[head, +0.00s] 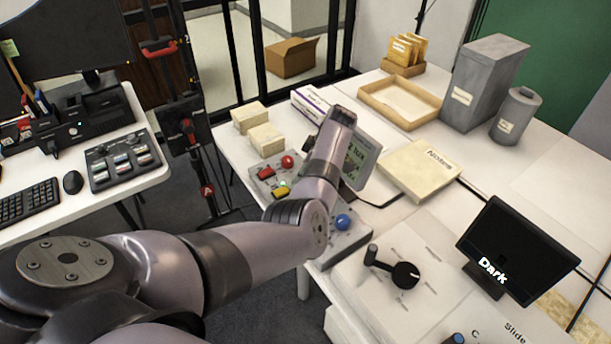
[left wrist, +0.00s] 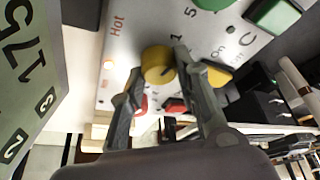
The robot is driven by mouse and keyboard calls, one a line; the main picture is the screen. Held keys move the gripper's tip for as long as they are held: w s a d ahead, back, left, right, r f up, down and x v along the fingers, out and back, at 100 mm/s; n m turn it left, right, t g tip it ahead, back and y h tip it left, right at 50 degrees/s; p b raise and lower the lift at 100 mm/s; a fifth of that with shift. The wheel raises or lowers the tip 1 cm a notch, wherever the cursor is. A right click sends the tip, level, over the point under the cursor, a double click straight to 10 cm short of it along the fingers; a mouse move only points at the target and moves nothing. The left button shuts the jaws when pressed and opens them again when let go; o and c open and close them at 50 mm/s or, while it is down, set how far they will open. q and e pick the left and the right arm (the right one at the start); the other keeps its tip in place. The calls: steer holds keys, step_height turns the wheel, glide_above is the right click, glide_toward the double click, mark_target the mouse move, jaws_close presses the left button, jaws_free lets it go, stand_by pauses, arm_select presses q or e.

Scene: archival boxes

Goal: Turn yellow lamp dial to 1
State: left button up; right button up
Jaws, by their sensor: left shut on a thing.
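The yellow lamp dial (left wrist: 157,64) is a round knob on a light grey control panel (left wrist: 130,30) in the left wrist view. The marks "1" and "5" are printed near it, and "Hot" stands to its left. My left gripper (left wrist: 155,76) has one finger on each side of the dial and is shut on it. In the head view my left arm reaches over the panel (head: 352,240) and hides the dial and the fingers. My right gripper is in neither view.
A yellow button (left wrist: 216,76), green knob (left wrist: 213,3), green button (left wrist: 275,14) and red controls (left wrist: 175,105) sit close around. A display (head: 362,160) stands behind the arm. A blue knob (head: 343,222) and a dark screen reading "Dark" (head: 515,250) are to the right.

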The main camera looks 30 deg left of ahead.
arm_select(q)
steer(key=o, duration=1.1)
steer(key=shift+o, duration=0.2)
steer(key=v, duration=1.2)
